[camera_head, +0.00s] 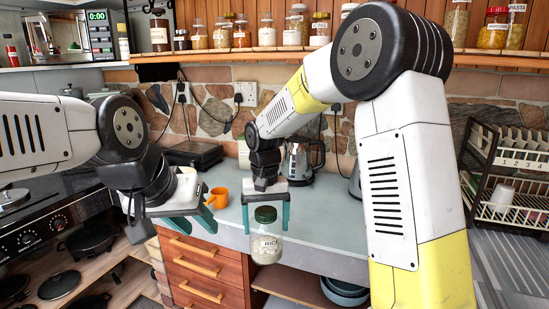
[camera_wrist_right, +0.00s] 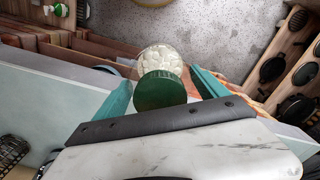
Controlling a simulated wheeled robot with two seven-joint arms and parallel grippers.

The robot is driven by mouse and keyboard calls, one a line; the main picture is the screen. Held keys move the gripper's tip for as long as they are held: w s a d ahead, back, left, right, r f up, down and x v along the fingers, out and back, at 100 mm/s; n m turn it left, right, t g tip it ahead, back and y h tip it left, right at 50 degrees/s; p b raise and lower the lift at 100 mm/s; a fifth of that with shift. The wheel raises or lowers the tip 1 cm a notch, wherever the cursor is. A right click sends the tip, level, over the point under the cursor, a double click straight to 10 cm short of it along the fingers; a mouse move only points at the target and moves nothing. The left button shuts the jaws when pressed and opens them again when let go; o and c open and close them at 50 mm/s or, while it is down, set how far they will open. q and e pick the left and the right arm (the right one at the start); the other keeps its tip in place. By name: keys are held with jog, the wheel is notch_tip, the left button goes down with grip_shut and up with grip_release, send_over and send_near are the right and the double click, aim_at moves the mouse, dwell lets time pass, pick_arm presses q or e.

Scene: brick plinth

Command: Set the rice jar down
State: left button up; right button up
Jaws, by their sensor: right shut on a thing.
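The rice jar (camera_head: 267,248) is clear glass with white contents, a dark green lid and a RICE label. My right gripper (camera_head: 266,216) is shut on it, with the teal fingers either side near the lid. The jar hangs upright in front of the counter's front edge. My left gripper (camera_head: 188,222) is empty and looks open, above the counter's left front part.
The grey counter (camera_head: 325,215) has clear room right of the jar. An orange mug (camera_head: 219,198), a kettle (camera_head: 299,162) and a black scale-like appliance (camera_head: 192,154) stand on it. A shelf (camera_head: 200,52) of jars runs above. A dish rack (camera_head: 510,165) stands at right, a stove (camera_head: 45,228) at left.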

jog(key=d+f+m, duration=0.1)
jog(key=d+f, duration=1.3)
jog(key=d, duration=0.3)
jog(key=shift+d+f+m, duration=0.25)
jog(key=shift+d+m, duration=0.1)
jog(key=shift+m, duration=0.05)
jog(key=shift+w, duration=0.15)
